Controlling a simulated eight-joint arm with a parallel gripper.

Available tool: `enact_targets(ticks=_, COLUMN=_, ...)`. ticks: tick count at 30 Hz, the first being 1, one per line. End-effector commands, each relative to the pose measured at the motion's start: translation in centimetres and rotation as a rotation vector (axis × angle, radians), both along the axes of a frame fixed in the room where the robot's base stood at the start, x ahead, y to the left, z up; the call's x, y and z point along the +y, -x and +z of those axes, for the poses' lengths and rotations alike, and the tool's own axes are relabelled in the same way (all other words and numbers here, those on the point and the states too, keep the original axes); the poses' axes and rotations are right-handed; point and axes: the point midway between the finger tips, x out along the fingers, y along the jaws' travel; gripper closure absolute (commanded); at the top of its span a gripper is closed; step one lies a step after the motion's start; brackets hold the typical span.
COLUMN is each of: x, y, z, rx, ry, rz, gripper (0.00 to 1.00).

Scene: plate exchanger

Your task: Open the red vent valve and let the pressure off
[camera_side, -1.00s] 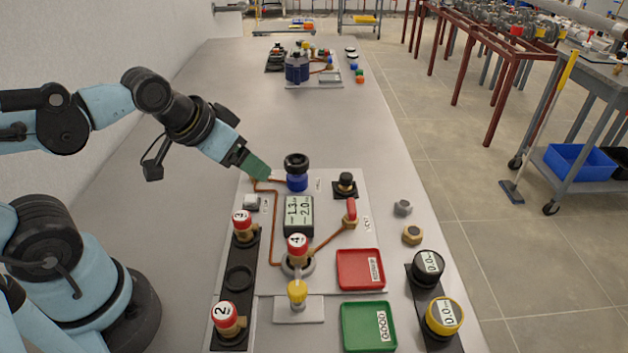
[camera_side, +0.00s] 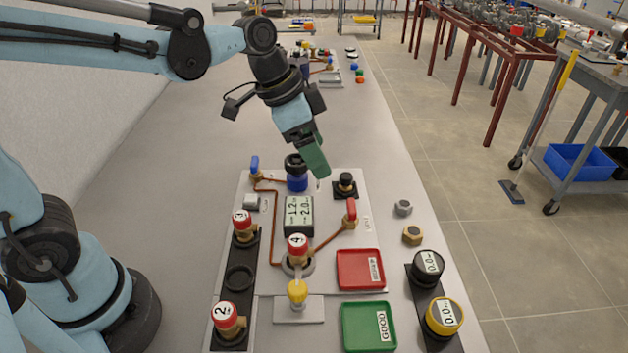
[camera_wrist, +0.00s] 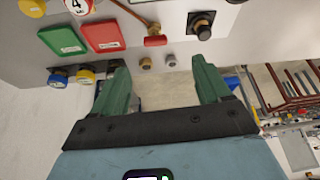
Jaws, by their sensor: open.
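The red vent valve (camera_side: 351,212) is a red handle on a brass body at the right side of the white panel, at the end of a copper pipe. It also shows in the wrist view (camera_wrist: 128,14), seen from the side at the top. My gripper (camera_side: 320,182) has green fingers and is above the panel, behind and left of the red valve, not touching it. In the wrist view its two fingers (camera_wrist: 162,75) are spread with nothing between them. A display (camera_side: 298,215) in the middle of the panel reads about 1.2 and 2.0.
A black knob (camera_side: 345,184) stands behind the red valve. A blue-handled valve (camera_side: 255,166) is at the back left. Valve unit 4 (camera_side: 297,250), a red tray (camera_side: 361,269) and a green tray (camera_side: 369,326) are in front. Two loose nuts (camera_side: 403,208) lie to the right.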

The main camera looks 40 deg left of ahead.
Motion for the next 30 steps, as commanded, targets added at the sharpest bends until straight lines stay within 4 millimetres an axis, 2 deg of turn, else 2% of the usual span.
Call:
enact_targets(ticks=4, x=-1.2, y=-1.1, z=-0.3, rx=0.016, ry=-0.001, rz=-0.089, gripper=0.23)
enact_targets(ticks=11, x=-1.8, y=-1.5, z=-1.3, rx=0.021, ry=0.000, rz=-0.113, gripper=0.23)
enact_targets(ticks=30, x=-4.2, y=-4.0, z=-9.8, rx=0.020, ry=0.000, rz=-0.110, gripper=0.23)
